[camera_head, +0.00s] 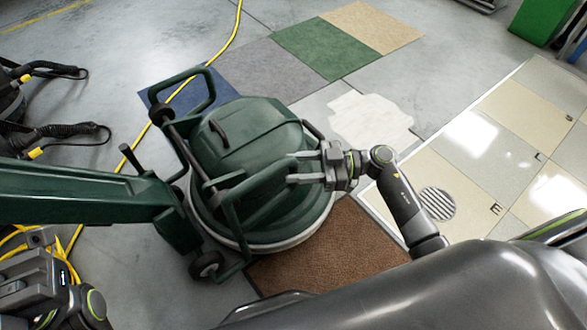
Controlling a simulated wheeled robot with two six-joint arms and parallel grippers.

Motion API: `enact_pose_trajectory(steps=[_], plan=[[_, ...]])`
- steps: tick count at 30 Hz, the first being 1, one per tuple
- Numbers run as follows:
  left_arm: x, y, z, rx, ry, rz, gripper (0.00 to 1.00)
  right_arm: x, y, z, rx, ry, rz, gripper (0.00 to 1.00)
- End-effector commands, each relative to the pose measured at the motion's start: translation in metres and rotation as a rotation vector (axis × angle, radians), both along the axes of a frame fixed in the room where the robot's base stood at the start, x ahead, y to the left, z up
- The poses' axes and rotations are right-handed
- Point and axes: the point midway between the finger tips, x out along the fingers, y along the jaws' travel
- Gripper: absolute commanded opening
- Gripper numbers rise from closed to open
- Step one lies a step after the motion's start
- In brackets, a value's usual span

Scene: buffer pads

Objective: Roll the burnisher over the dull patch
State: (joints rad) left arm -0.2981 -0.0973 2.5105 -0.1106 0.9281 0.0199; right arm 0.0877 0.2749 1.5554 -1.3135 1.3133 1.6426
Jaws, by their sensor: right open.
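The burnisher (245,140) is a dark green machine with a round pale-rimmed base, tube frame and small wheels. It stands in the middle of the head view, partly over a brown mat. Its long green handle (80,195) reaches out to the left. My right gripper (292,168) is open at the burnisher's right side, its fingers pointing left by the green frame tube; I cannot tell whether they touch it. My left gripper (22,285) is at the lower left, below the handle; its jaws are unclear. A pale irregular patch (370,120) lies on the floor behind the burnisher; I cannot tell if it is the dull patch.
Blue (158,96), grey (245,80), green (328,47) and beige (375,27) squares lie behind; a brown mat (325,260) lies in front. Shiny tiles (480,150) and a round drain (437,204) are at right. A yellow cable (225,45) crosses the floor. Black equipment (40,140) stands left.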

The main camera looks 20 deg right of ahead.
Motion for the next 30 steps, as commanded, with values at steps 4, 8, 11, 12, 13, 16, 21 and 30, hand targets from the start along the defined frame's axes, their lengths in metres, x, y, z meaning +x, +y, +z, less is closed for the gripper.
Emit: enact_pose_trajectory(steps=[4,8,11,12,13,16,21,30], plan=[[0.0005,0.0002,-0.0024,-0.014,-0.003,0.009,0.00,0.0023,0.0090,0.0003,0.000,-0.002,0.000,0.41],[0.0006,0.0003,-0.0020,-0.017,-0.004,0.010,0.00,0.0027,0.0103,0.0006,0.000,-0.001,0.000,0.41],[0.0007,0.0002,-0.0018,-0.017,-0.004,0.010,0.00,0.0027,0.0101,0.0007,0.000,-0.001,0.000,0.41],[0.0007,0.0002,-0.0018,-0.017,-0.004,0.010,0.00,0.0026,0.0102,0.0007,0.000,-0.001,0.000,0.41],[0.0007,0.0003,-0.0018,-0.017,-0.004,0.010,0.00,0.0026,0.0101,0.0006,0.000,-0.001,0.000,0.39],[0.0007,0.0002,-0.0018,-0.016,-0.003,0.009,0.00,0.0026,0.0100,0.0006,0.000,-0.001,0.000,0.25],[0.0008,0.0002,-0.0018,-0.015,-0.004,0.008,0.00,0.0024,0.0099,0.0004,0.000,-0.001,0.000,0.03],[0.0008,0.0002,-0.0017,-0.014,-0.004,0.007,0.00,0.0026,0.0087,0.0003,-0.001,-0.001,0.001,0.00]])
